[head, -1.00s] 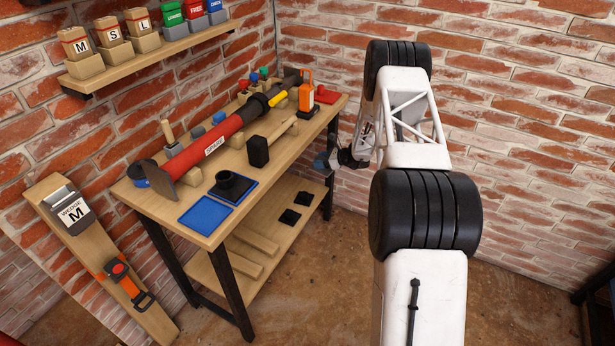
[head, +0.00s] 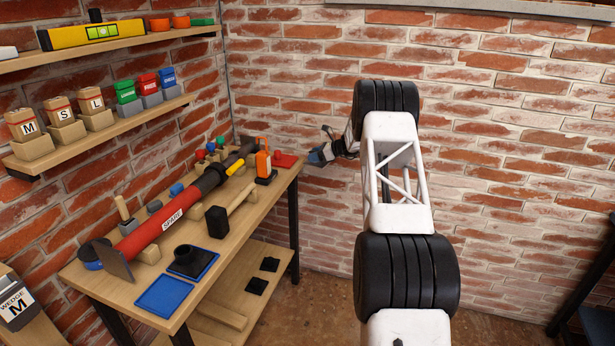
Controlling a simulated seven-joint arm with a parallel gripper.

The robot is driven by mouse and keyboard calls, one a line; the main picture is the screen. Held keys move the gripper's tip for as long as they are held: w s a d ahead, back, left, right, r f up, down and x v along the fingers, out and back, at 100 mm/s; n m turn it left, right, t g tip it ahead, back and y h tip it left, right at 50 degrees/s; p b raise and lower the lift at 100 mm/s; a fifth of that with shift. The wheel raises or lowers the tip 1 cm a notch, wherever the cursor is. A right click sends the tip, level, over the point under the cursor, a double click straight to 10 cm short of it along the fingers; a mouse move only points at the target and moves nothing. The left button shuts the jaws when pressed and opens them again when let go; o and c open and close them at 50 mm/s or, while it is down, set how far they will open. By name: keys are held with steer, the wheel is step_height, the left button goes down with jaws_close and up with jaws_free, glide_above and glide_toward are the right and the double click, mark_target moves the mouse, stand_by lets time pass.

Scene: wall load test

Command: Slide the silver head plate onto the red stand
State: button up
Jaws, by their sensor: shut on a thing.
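My gripper (head: 338,148) is at the end of my white arm, in front of the brick wall and off the right end of the workbench. It is shut on a small blue-grey piece (head: 317,157). The piece is too small to tell whether it is the silver head plate. A flat red block (head: 286,160) lies at the bench's far right corner, left of my gripper and apart from it. A long red tube (head: 165,223) marked SPARE lies on wooden cradles, with a grey plate (head: 116,264) at its near end. I cannot tell which red thing is the stand.
The wooden workbench (head: 230,228) also holds a blue tray (head: 164,297), a black collar (head: 190,258) on a second tray, a black block (head: 216,221) and an orange tool (head: 263,163). Shelves line the left wall. The space between bench and right wall is free.

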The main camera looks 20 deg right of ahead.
steer(key=w+a+r+n+g+y, duration=0.1)
steer(key=w+a+r+n+g, duration=0.1)
steer(key=w+a+r, duration=0.2)
step_height(320, 180, up, 3)
steer(key=shift+w+a+f, duration=0.15)
steer(key=shift+w+a, duration=0.2)
steer(key=shift+a, duration=0.5)
steer(key=shift+a, duration=0.1)
glide_above(278, 151)
steer(key=shift+w+f+y, duration=0.15)
steer(key=shift+f+y, duration=0.1)
steer(key=shift+y, duration=0.05)
stand_by(0.7)
stand_by(1.1)
steer(key=shift+f, duration=2.05)
stand_by(1.9)
